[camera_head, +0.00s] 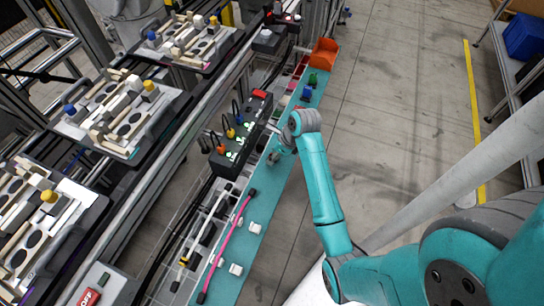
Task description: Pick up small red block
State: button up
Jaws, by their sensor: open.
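A small red block (298,107) shows only in part on the narrow teal shelf (262,205), just behind my arm's wrist, which hides most of it. A blue block (306,94) and a green block (313,79) stand beyond it in a row. My gripper (272,158) is small in this view.
An orange-red bin (324,53) stands at the shelf's far end. A black box (237,137) with lit buttons and cables borders the shelf on the left. White blocks (254,227) and a pink rod (238,221) lie nearer. Pallet fixtures (119,113) fill the left; open floor lies right.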

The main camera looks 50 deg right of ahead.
jog(key=shift+w+a+f, duration=0.1)
jog(key=shift+w+f, duration=0.15)
jog(key=shift+f, duration=0.35)
jog(key=c, duration=0.8)
jog(key=shift+r, duration=0.1)
